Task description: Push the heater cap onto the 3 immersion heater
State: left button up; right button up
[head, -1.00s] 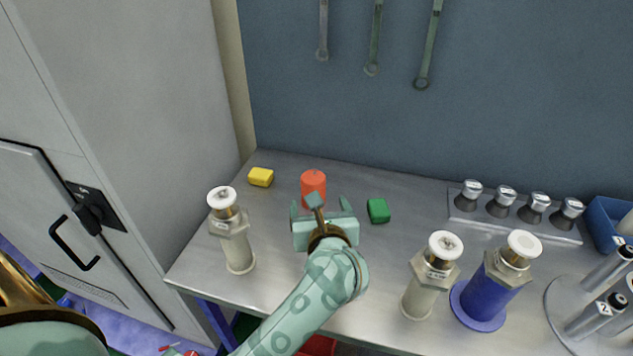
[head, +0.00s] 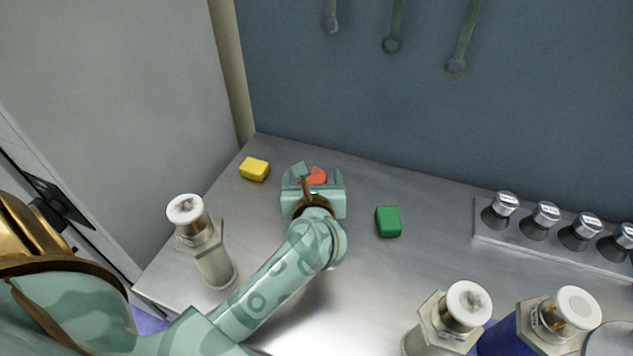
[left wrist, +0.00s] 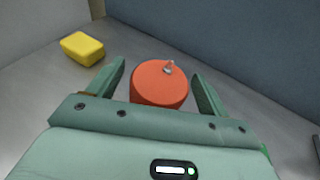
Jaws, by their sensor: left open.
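The red-orange cap (head: 317,175) stands on the metal bench toward the back and is partly hidden by my gripper in the head view. In the left wrist view the cap (left wrist: 159,84) is a short cylinder with a small metal piece on top, between my fingers. My left gripper (head: 312,182) is open, with a finger on either side of the cap and gaps visible. White-capped cylinders with metal hex collars stand on the bench: one at left (head: 205,245), one at front right (head: 447,318), and one with a blue body (head: 543,325). Their numbers are unreadable. My right gripper is not in view.
A yellow block (head: 255,169) lies left of the cap and a green block (head: 388,221) lies to its right. A rack (head: 560,253) with several metal knobs stands at the right. Wrenches (head: 392,40) hang on the back wall. The bench middle is clear.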

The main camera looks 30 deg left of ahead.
pick_arm(q)
jog(key=shift+s+d+r, duration=0.1)
jog(key=shift+s+r, duration=0.1)
jog(key=shift+s, duration=0.1)
jog(key=shift+c, duration=1)
jog(key=shift+w, duration=0.1)
jog(key=c, duration=0.9)
jog(key=shift+o, duration=0.2)
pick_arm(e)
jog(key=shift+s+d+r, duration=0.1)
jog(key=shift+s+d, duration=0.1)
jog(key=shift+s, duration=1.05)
